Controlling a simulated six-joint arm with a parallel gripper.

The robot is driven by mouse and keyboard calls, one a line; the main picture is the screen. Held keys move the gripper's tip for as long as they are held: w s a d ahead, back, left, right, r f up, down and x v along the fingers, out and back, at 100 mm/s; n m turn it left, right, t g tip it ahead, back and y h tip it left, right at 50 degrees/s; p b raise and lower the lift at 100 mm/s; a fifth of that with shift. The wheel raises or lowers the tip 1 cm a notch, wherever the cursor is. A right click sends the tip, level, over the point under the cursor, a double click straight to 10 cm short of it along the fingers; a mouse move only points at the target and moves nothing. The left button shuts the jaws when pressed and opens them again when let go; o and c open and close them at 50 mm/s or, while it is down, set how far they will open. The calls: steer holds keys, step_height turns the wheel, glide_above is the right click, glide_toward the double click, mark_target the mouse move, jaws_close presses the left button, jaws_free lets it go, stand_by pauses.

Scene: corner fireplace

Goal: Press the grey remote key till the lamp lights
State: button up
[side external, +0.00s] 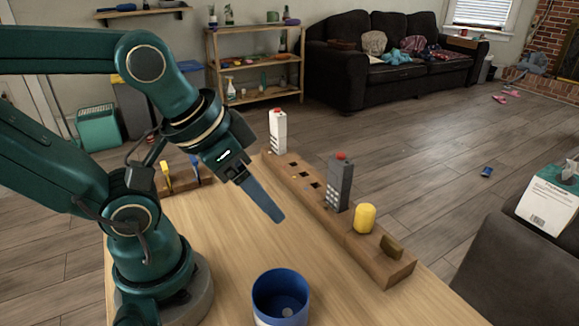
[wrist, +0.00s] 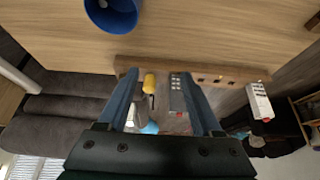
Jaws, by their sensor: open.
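In the wrist view, the grey remote (wrist: 176,98) appears between my fingers, close to the right one. My gripper (side external: 274,213) is open and empty, pointing down over the table, left of the rack in the side view. Its two blue fingers are spread in the wrist view (wrist: 160,74). No lit lamp is clearly visible.
A white remote (side external: 278,130) with a red top stands at the rack's far end. A blue cup (side external: 281,297) stands on the table's front. Bare table (side external: 215,235) lies between.

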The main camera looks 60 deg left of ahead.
jaws_close()
stand_by(1.9)
